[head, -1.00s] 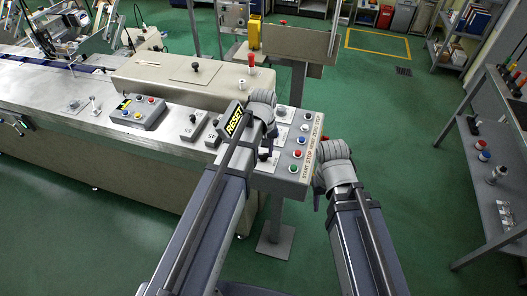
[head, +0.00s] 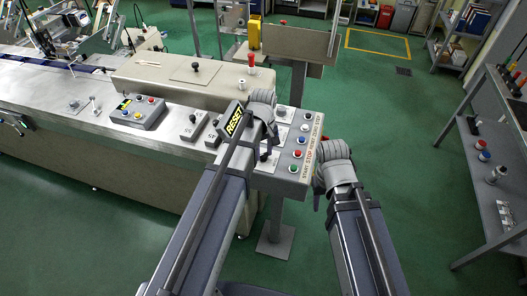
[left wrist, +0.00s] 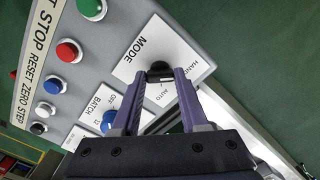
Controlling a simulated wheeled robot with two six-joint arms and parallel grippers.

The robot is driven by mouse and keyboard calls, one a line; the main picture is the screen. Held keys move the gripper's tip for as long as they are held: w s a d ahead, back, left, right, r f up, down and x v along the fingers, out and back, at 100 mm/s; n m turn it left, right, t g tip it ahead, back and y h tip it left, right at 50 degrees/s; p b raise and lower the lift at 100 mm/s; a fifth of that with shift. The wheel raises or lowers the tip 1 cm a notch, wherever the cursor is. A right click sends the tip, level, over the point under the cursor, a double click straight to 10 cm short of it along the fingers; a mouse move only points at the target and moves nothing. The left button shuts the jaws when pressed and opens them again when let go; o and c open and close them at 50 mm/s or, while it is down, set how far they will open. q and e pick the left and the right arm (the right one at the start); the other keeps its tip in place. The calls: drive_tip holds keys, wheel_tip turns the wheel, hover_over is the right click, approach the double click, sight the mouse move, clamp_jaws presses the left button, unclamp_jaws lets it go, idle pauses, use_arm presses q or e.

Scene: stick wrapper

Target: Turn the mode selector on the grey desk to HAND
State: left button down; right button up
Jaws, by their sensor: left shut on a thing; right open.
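The grey desk (head: 298,160) has coloured buttons along its right side, and my left forearm and wrist cover much of its left part. In the left wrist view, the mode selector (left wrist: 160,68) is a black knob on a white plate marked MODE, HAND and AUTO. My left gripper (left wrist: 160,74) is shut on this knob, with one purple finger on each side. Which mark the knob points to cannot be told. In the head view, the left gripper and the knob are largely hidden by my wrist. My right gripper (head: 318,194) is open and empty, right of the desk.
A blue-knobbed BATCH selector (left wrist: 109,117) sits close beside the left gripper. Red, white, black and green buttons (left wrist: 67,51) line the desk. A shelf (head: 495,175) is far right; green floor between is clear.

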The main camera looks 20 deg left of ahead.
sight(264, 154)
use_arm(q)
drive_tip(key=shift+c, duration=2.1)
unclamp_jaws()
wheel_tip(264, 154, up, 8)
drive_tip(key=p, duration=0.8)
drive_tip(key=shift+f, duration=0.1)
